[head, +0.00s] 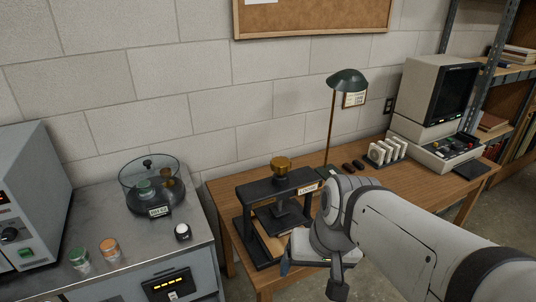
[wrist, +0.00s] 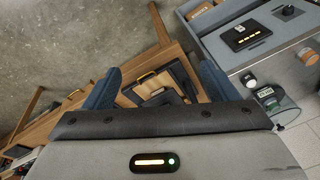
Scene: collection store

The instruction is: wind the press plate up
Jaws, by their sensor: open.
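The press (head: 262,190) is a black frame on the wooden table, with a brass knob (head: 282,163) on top of its crossbar. A dark spindle runs down from the crossbar to the dark press plate (head: 272,218). Something tan lies under the plate; any gap between them cannot be made out. My gripper is in front of the press in the head view, mostly hidden by my arm, with a blue finger showing low. In the wrist view my gripper (wrist: 160,80) is open, its blue fingers apart and empty. Part of the press (wrist: 182,76) shows beyond, between them.
A green lamp (head: 346,79) stands behind the press. White upright pieces (head: 385,151) and an old computer (head: 438,90) are farther right. A metal cabinet (head: 110,205) with a clear-covered device (head: 152,184) and small jars (head: 80,259) stands close on the left.

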